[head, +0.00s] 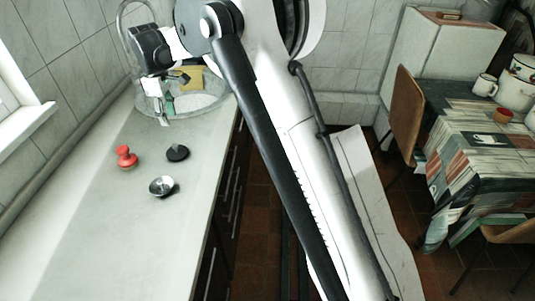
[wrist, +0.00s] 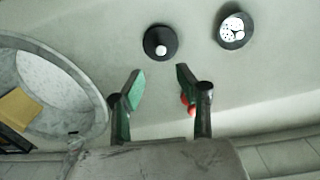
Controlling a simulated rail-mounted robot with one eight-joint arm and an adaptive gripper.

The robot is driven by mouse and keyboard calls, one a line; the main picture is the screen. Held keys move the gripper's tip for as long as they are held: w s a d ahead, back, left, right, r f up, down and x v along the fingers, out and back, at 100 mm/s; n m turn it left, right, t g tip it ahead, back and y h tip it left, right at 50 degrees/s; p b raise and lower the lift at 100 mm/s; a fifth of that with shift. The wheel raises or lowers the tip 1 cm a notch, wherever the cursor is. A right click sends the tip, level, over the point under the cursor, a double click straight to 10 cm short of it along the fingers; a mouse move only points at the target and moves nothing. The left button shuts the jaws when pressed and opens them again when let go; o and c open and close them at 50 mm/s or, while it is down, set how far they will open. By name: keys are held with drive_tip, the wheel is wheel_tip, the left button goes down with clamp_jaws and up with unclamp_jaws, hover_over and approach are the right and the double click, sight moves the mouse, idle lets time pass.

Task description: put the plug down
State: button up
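A black round plug (head: 177,153) with a small upright knob lies on the grey counter. In the wrist view the black plug (wrist: 158,42) shows from above with a pale knob top, just beyond my fingertips. My gripper (wrist: 158,74) has its two green-padded fingers spread wide, with only bare counter between them. In the head view my gripper (head: 161,104) is in front of the round sink, farther back than the plug and apart from it. No finger visibly touches the plug.
A red knobbed object (head: 126,157) and a metal strainer-like disc (head: 162,187) stand on the counter near the plug. The red one is partly hidden by a finger in the wrist view. The sink (wrist: 98,88) holds a yellow item (wrist: 19,108). The front counter is clear.

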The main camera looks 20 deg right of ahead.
drive_tip(key=s+d+r+m+t, duration=0.2)
drive_tip(key=s+d+r+m, duration=0.1)
drive_tip(key=s+d+r, duration=0.5)
drive_tip(key=s+d+r+m+t, duration=0.1)
drive_tip(key=s+d+r+m, duration=0.2)
drive_tip(key=s+d+r, duration=0.55)
drive_tip(key=s+d+f+m+t, duration=0.2)
drive_tip(key=s+f+m, duration=0.1)
drive_tip(key=s, duration=0.9)
drive_tip(key=s+d+f+m+t, duration=0.2)
drive_tip(key=s+f, duration=0.3)
drive_tip(key=s, duration=0.7)
drive_tip(key=shift+s+d+f+m, duration=0.3)
drive_tip(key=shift+d+m, duration=0.35)
drive_tip(key=shift+m, duration=0.15)
